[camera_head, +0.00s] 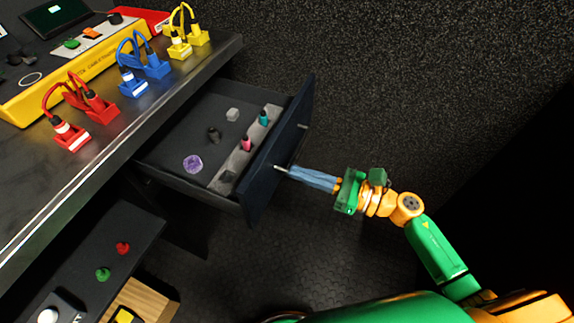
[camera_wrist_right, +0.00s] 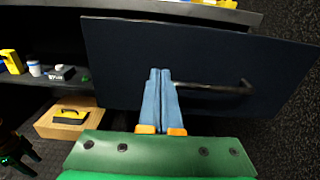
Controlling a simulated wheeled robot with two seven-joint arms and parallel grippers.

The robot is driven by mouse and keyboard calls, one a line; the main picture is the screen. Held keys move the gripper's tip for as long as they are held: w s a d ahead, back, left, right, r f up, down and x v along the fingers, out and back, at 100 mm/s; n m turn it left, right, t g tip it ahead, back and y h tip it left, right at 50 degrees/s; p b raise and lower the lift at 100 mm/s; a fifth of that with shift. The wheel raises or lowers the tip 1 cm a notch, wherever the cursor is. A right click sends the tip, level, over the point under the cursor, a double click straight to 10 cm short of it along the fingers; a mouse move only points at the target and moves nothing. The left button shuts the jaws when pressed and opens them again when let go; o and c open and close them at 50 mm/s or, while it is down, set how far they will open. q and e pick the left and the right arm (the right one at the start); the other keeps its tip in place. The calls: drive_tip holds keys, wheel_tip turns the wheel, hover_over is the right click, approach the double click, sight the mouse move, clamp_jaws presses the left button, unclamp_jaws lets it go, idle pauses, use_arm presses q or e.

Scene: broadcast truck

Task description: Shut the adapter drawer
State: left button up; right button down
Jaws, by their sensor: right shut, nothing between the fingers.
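The adapter drawer (camera_head: 168,150) stands pulled out from under the desk, with its dark front panel (camera_head: 262,180) facing right. Inside lie a purple round piece (camera_head: 193,164), small grey and black pieces, and a grey strip holding pink and teal adapters (camera_head: 263,118). My right gripper (camera_head: 282,170) has its blue fingers shut and empty, with the tips at the drawer front by the bar handle. In the right wrist view the shut fingers (camera_wrist_right: 160,75) overlap the dark panel (camera_wrist_right: 200,55), beside the left end of the handle (camera_wrist_right: 215,88); I cannot tell whether they touch. My left gripper is not in view.
The desktop (camera_head: 120,150) carries red, blue and yellow cabled plugs and a yellow console (camera_head: 70,75). A lower shelf (camera_head: 80,265) at bottom left holds red and green pieces beside a wooden block (camera_head: 142,300). The floor right of the drawer is clear up to the dark wall.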

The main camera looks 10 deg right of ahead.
sight(274, 165)
drive_tip(key=x, duration=0.3)
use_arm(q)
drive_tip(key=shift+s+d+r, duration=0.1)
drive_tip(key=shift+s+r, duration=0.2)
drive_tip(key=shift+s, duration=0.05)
use_arm(e)
drive_tip(key=shift+w+a, duration=0.1)
drive_tip(key=shift+a, duration=0.1)
